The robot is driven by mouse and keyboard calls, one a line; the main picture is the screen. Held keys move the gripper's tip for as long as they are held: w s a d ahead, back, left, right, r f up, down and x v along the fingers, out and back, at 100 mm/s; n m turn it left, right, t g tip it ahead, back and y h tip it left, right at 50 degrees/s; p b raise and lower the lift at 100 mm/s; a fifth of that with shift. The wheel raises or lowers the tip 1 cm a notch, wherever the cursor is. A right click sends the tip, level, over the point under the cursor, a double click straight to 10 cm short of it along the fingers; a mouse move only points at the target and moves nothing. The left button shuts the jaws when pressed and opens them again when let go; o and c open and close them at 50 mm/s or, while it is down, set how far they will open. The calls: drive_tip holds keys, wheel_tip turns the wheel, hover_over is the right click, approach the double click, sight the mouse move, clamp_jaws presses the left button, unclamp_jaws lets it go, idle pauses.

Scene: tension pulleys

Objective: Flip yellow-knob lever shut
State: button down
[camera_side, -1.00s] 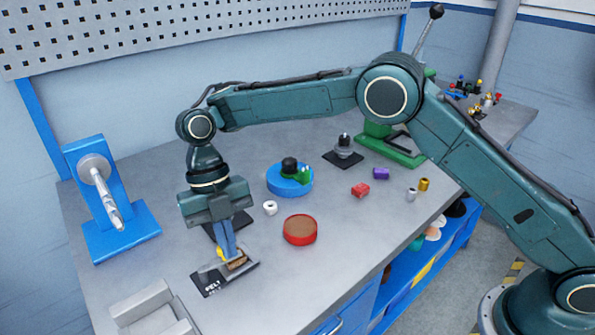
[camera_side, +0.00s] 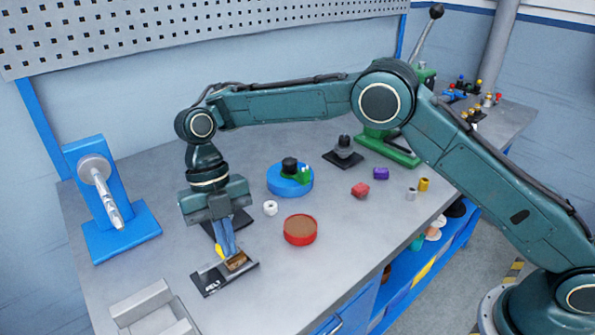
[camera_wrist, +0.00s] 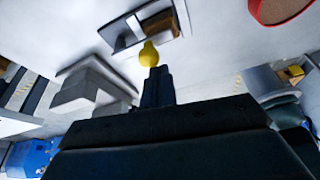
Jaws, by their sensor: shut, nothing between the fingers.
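The yellow knob (camera_side: 219,252) of the lever stands at the left side of my gripper's fingers in the side view. In the wrist view the yellow knob (camera_wrist: 149,54) shows just beyond the fingertips, touching or very close to them; I cannot tell which. My gripper (camera_side: 231,254) points down, with its blue fingers shut and nothing between them. The lever's dark base plate (camera_side: 212,282) with white lettering lies on the bench, with a brown block-like part (camera_side: 237,261) on it under the fingertips. The lever's arm is mostly hidden.
A red round dish (camera_side: 300,229) stands right of the gripper, with a white ring (camera_side: 270,208) behind it. A grey block fixture (camera_side: 150,309) is at the front left. A blue stand (camera_side: 122,232) with a spindle is at the left. The bench between them is clear.

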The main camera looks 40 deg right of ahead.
drive_tip(key=shift+s+a, duration=0.1)
drive_tip(key=shift+s, duration=0.15)
